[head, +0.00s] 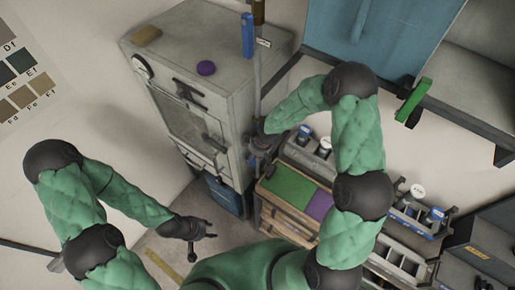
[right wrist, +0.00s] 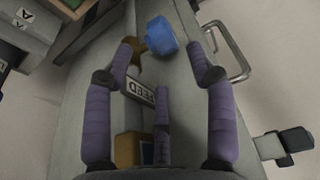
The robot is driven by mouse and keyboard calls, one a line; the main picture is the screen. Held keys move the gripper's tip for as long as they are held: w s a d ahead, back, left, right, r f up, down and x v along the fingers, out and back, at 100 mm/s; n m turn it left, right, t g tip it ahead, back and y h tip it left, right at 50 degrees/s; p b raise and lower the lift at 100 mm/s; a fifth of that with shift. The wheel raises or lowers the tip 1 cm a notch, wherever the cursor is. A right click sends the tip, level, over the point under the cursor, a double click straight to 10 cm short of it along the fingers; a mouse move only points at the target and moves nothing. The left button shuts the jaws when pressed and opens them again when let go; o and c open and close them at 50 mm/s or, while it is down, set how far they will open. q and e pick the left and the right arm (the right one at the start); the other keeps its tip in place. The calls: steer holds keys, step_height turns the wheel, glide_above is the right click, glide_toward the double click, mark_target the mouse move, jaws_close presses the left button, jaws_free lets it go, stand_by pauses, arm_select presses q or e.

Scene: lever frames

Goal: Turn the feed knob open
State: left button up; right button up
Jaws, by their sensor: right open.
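The feed knob (right wrist: 161,35) is blue and sits on a brass stem (right wrist: 136,57), beside a white FEED label (right wrist: 139,90) on a grey panel, in the right wrist view. My right gripper (right wrist: 162,50) is open, with its purple-grey fingers on either side of the knob. Whether they touch it I cannot tell. In the head view my right gripper (head: 260,150) is at the right side of the grey cabinet (head: 238,105), and the knob is hidden there. My left gripper (head: 203,246) is low, away from the cabinet, with its fingers apart and nothing between them.
A bench with green (head: 288,186) and purple panels lies right of the cabinet. A metal loop handle (right wrist: 238,50) shows right of the knob. Floor around my left gripper is free.

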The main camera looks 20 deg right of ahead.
steer(key=v, duration=0.6)
steer(key=shift+r, duration=0.15)
steer(key=shift+s, duration=0.1)
arm_select(q)
steer(key=shift+s, duration=0.1)
